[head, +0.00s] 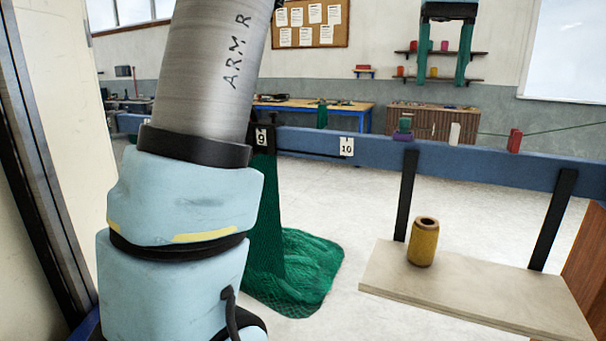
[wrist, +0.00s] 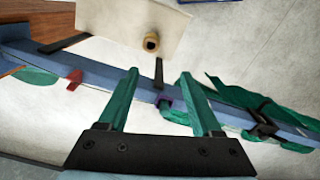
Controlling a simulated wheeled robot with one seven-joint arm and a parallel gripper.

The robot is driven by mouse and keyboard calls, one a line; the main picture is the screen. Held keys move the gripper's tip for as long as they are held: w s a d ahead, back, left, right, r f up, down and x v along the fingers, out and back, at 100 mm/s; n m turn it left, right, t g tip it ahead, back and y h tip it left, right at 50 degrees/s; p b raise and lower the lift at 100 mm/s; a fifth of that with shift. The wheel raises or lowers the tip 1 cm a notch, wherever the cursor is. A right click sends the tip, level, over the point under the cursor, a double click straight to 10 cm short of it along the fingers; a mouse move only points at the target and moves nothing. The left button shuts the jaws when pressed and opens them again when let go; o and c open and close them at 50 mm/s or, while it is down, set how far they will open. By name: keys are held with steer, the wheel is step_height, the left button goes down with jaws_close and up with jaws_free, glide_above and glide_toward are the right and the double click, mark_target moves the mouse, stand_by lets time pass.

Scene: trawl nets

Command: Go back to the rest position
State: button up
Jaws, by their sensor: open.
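My gripper (wrist: 162,105) shows in the wrist view with its two green fingers spread apart and nothing between them. Its fingertips point toward the blue beam (wrist: 115,87), which runs across behind them.
A green net (head: 295,265) hangs from the beam and spreads on the floor beside my arm. Workbenches stand farther back, with open floor between.

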steer(key=w+a+f, duration=0.2)
steer(key=a+f, duration=0.5)
steer(key=f, duration=0.3)
steer(key=w+a+f, duration=0.3)
steer(key=a+f, duration=0.5)
steer(key=f, duration=0.1)
steer(key=s+a+f, duration=0.4)
steer(key=a+f, duration=0.3)
steer(key=s+a+f+t, duration=0.1)
steer(key=s+a+f, duration=0.4)
steer(key=a+f, duration=0.2)
steer(key=shift+s+a+f+n+t, duration=0.15)
steer(key=shift+a+n+t, duration=0.2)
steer(key=shift+a, duration=0.25)
